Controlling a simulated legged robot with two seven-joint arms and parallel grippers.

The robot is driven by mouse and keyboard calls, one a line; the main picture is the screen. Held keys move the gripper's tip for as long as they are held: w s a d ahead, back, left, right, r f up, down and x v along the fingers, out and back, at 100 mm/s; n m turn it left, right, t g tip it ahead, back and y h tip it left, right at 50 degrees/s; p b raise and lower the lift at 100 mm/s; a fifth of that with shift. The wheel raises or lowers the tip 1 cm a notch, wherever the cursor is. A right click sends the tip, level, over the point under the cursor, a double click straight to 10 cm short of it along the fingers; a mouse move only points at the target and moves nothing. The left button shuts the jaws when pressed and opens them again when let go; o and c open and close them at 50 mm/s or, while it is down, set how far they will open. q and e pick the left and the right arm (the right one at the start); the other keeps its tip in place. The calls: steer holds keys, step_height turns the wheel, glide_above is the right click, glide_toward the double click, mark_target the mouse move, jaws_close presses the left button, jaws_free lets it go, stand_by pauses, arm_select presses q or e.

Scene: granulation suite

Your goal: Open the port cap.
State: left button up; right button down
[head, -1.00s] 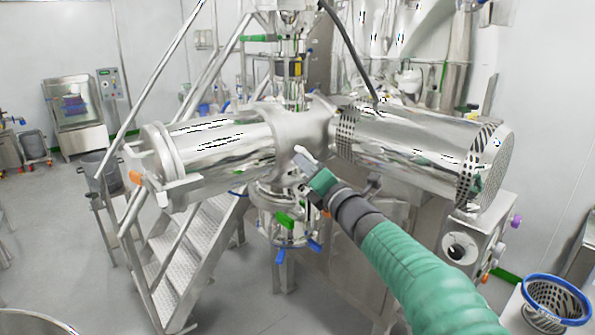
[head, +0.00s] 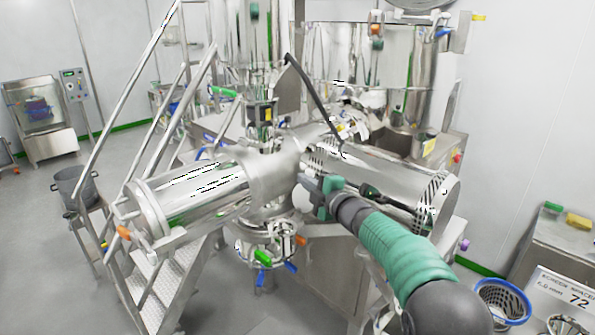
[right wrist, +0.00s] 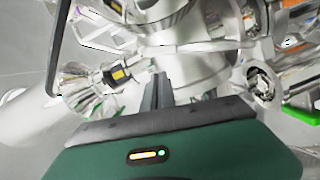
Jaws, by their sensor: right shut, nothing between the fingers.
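The steel granulator (head: 275,165) stands in the middle of the head view, with a horizontal drum on each side of its central housing. A round steel fitting (right wrist: 262,85) with an open-looking ring shows at the right of the right wrist view. I cannot tell which part is the port cap. My right gripper (head: 304,181) is in front of the central housing, to its right. In the right wrist view the gripper's fingers (right wrist: 157,92) are together and empty, pointing at bright steel parts. Contact cannot be told. My left gripper is not in view.
A steel stair with handrails (head: 155,275) stands at the left front of the machine. A blue-rimmed basket (head: 502,302) is at the lower right, beside a sign reading 72. A side bench (head: 548,232) holds green and yellow items.

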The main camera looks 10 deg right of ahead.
steer(key=shift+w+d+f+p, duration=0.1)
steer(key=shift+w+d+p, duration=0.25)
steer(key=shift+d, duration=0.2)
steer(key=shift+w+d+f+p, duration=0.1)
steer(key=shift+w+d+p, duration=0.2)
steer(key=shift+d, duration=0.2)
steer(key=shift+a, duration=0.15)
